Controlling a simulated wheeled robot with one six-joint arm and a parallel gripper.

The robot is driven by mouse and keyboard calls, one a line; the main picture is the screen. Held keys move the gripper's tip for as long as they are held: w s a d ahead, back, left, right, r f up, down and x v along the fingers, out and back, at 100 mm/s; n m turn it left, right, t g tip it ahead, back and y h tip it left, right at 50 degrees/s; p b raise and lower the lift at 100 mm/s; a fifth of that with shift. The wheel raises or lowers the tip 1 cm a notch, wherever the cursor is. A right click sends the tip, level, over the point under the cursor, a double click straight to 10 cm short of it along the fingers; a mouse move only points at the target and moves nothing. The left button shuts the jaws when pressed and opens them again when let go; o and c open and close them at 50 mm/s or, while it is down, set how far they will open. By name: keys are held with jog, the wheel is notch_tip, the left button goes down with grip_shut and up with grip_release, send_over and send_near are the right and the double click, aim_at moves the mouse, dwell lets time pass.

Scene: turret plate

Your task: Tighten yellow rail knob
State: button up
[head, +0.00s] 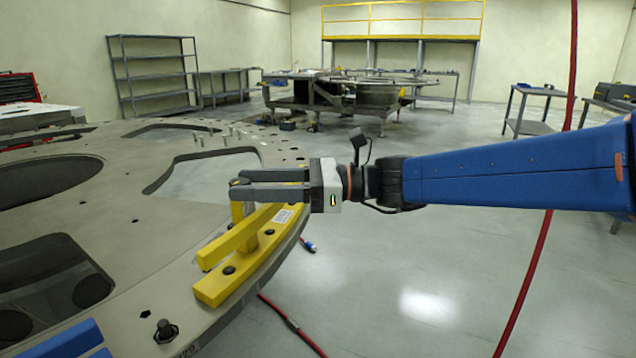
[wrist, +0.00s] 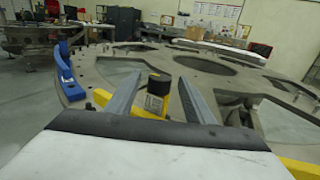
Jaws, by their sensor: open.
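The yellow rail (head: 235,275) is bolted along the rim of the grey turret plate (head: 130,225) in the head view. In the wrist view the knob (wrist: 157,90) shows upright with a black cap. My gripper (head: 236,188) is open, with its fingers lying level at the knob's upper part. In the wrist view my gripper (wrist: 156,78) has one finger on each side of the knob, with a visible gap on both sides.
A blue rail (wrist: 67,72) sits on the plate's edge in the wrist view. The plate has large cut-outs and several upright pins (head: 225,132). A bolt (head: 165,330) stands near the rim. A red hose (head: 292,325) lies on the floor; the floor right of the plate is mostly open.

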jog(key=w+d, duration=0.1)
jog(key=d, duration=1)
jog(key=shift+d, duration=0.15)
jog(key=s+d+f+n+t+h, duration=0.1)
jog(key=s+d+f+n+h, duration=0.4)
jog(key=f, duration=0.4)
jog(key=s+d+f+n+t+h, duration=0.2)
jog(key=s+d+f+n+h, duration=0.25)
jog(key=d+f, duration=0.4)
jog(key=s+d+f+n+t+h, duration=0.1)
jog(key=s+d+f+n+h, duration=0.1)
jog(key=d, duration=0.7)
jog(key=s+d+f+n+t+h, duration=0.2)
jog(key=d+f+n+h, duration=0.3)
jog(key=d, duration=0.4)
jog(key=shift+s+f+h, duration=0.15)
jog(key=shift+f+h, duration=0.25)
jog(key=shift+h, duration=0.35)
